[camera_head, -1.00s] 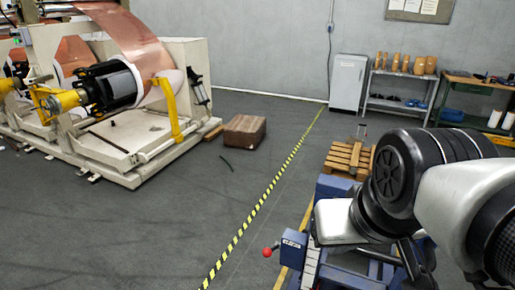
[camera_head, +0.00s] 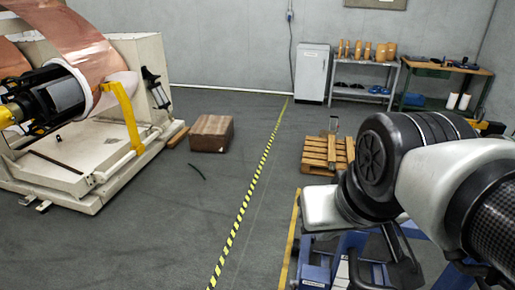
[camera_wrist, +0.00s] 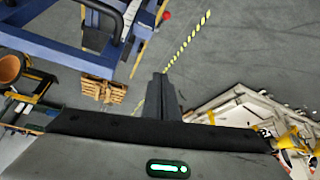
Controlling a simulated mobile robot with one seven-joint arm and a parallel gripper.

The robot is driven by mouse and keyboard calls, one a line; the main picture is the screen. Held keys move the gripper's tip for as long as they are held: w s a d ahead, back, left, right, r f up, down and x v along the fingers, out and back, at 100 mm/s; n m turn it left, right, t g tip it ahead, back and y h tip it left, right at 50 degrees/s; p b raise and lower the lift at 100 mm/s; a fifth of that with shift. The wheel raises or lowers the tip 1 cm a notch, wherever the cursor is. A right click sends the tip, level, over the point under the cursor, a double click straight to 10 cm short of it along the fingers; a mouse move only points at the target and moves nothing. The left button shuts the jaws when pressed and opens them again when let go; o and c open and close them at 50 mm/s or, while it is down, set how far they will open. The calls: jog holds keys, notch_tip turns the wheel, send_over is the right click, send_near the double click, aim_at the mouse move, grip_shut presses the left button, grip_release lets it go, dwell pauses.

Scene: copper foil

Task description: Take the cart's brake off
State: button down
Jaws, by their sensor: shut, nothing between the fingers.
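The blue cart (camera_head: 315,273) shows in part at the bottom right of the head view, behind my arm. Its blue frame (camera_wrist: 62,52) also fills the upper left of the wrist view. A red ball knob (camera_wrist: 166,15) shows at the top of the wrist view, beside the cart; I cannot tell for sure that it is the brake handle. My gripper (camera_wrist: 162,77) is shut and empty in the wrist view, pointing over the floor to the right of the cart frame and apart from the knob. My arm hides much of the cart in the head view.
A wooden pallet (camera_head: 326,154) lies beyond the cart. A yellow-black floor stripe (camera_head: 245,200) runs left of it. A brown box (camera_head: 211,133) and the copper foil machine (camera_head: 60,165) stand further left. The floor between cart and machine is mostly clear.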

jog(key=shift+d, duration=0.1)
jog(key=w+d+f+m+g+y+b, duration=0.1)
jog(key=w+d+f+m+g+b, duration=0.1)
jog(key=w+f+b, duration=0.3)
jog(key=w+d+f+m+g+y+b, duration=0.1)
jog(key=w+d+f+m+g+b, duration=0.2)
jog(key=w+f, duration=0.8)
jog(key=w+g+b, duration=0.1)
jog(key=g+b, duration=0.1)
jog(key=b, duration=0.1)
jog(key=shift+d+f, duration=0.15)
jog(key=shift+d, duration=0.2)
jog(key=s+b+x, duration=0.1)
jog(key=b+x, duration=0.1)
jog(key=x, duration=0.9)
jog(key=s+a+b+x, duration=0.1)
jog(key=s+b+x, duration=0.1)
jog(key=x, duration=0.9)
jog(key=shift+a+f, duration=0.15)
jog(key=shift+f, duration=0.15)
